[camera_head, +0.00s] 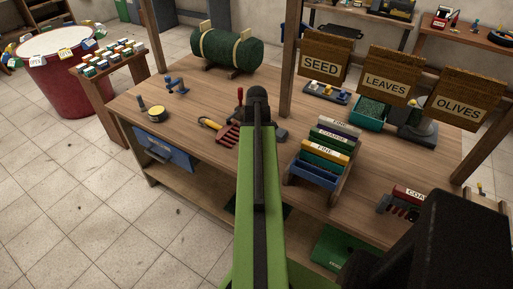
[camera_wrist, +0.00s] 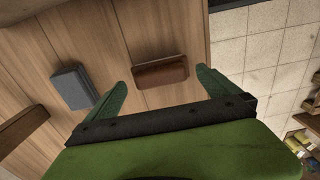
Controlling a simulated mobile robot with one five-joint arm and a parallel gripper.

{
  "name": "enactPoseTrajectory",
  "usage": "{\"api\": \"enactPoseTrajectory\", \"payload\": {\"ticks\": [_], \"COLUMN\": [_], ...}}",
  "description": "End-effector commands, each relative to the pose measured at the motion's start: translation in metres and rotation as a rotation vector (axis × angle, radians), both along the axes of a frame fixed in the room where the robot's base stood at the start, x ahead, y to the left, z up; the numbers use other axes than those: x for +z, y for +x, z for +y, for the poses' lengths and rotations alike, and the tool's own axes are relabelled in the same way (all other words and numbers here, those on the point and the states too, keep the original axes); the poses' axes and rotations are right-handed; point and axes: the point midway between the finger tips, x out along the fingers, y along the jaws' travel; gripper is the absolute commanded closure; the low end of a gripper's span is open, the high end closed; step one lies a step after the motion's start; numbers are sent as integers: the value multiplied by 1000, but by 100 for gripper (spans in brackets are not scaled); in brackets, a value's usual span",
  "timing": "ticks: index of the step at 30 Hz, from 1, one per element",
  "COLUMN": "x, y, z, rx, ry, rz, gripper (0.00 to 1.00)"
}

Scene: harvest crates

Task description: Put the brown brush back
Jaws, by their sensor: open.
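The brown brush (camera_wrist: 160,73) appears in the wrist view as a brown block lying on the wooden bench top (camera_wrist: 95,35). My gripper (camera_wrist: 162,80) is open, with one green finger to the left of the brush and one to the right. The brush lies between and slightly beyond the fingertips, with gaps on both sides; I cannot tell the height of the fingers above the bench. In the head view my arm covers the middle of the bench, and I cannot make out the brush or the fingers there.
A grey block (camera_wrist: 72,86) lies left of the brush, and the bench edge is close on its right. In the head view, a rack (camera_head: 320,160) of labelled blocks stands right of my arm. A red slotted piece (camera_head: 228,133) lies left. Hanging signs (camera_head: 388,81) are behind.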

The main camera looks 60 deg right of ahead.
Motion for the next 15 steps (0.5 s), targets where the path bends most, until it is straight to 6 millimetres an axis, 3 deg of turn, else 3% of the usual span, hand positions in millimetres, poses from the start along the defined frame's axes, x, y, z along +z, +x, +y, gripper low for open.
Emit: {"api": "enactPoseTrajectory", "payload": {"ticks": [1,15], "x": [23,124], "y": [0,0], "z": [0,0], "rx": [0,-1], "ry": [0,0], "rz": [0,0], "gripper": [0,0]}}
